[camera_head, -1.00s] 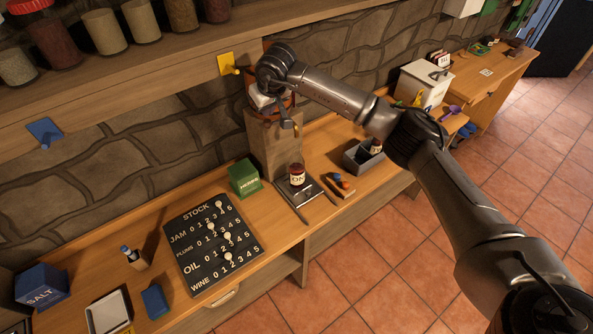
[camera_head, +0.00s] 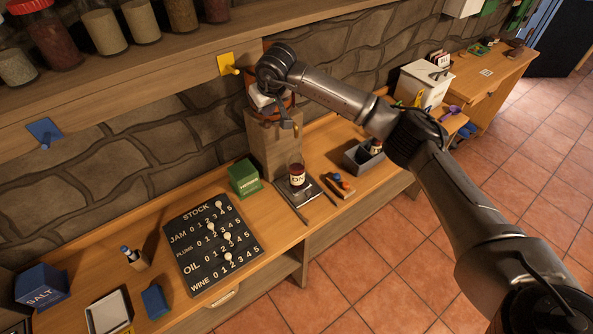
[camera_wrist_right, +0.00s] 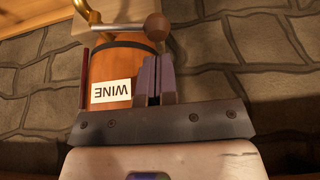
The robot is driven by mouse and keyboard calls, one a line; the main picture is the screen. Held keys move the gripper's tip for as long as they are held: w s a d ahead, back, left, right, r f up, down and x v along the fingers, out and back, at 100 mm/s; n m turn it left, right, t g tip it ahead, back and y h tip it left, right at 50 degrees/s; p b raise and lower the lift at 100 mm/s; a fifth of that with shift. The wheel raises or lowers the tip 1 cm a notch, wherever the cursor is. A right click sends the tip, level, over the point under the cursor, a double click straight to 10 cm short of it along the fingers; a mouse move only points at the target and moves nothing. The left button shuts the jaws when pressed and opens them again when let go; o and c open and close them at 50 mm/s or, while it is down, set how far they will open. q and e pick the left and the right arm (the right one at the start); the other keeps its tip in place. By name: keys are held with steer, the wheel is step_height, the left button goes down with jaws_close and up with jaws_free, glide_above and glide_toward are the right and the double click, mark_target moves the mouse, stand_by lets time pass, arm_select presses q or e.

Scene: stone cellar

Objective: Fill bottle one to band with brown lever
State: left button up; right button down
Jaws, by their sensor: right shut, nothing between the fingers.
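Bottle one (camera_head: 297,174), clear glass with a white label, stands upright on a dark plate (camera_head: 312,192) in front of the wooden stand (camera_head: 268,148). Its fill level and band are too small to tell. The orange-brown wine barrel (camera_wrist_right: 112,69) with its WINE label sits on that stand, mostly hidden by my arm in the head view. The brown lever (camera_wrist_right: 157,26) is a ball on a metal bar. My right gripper (camera_wrist_right: 155,62) is shut and empty, its fingertips close to the lever's ball; contact is unclear. My left gripper is out of view.
A second dark bottle (camera_head: 375,147) stands in a grey tray (camera_head: 353,158) to the right. Brown and orange pieces (camera_head: 337,184) lie before it. A green box (camera_head: 244,178) and a black stock board (camera_head: 184,262) are to the left. A shelf with jars (camera_head: 180,56) hangs above.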

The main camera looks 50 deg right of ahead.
mark_target(267, 120)
stand_by(0.3)
steer(key=shift+f, duration=0.3)
stand_by(0.3)
steer(key=shift+f, duration=0.15)
steer(key=shift+f+b, duration=0.7)
steer(key=shift+f, duration=0.5)
steer(key=shift+f+b, duration=0.3)
steer(key=shift+f, duration=0.4)
steer(key=shift+r+p, duration=0.4)
steer(key=shift+r, duration=0.1)
stand_by(0.4)
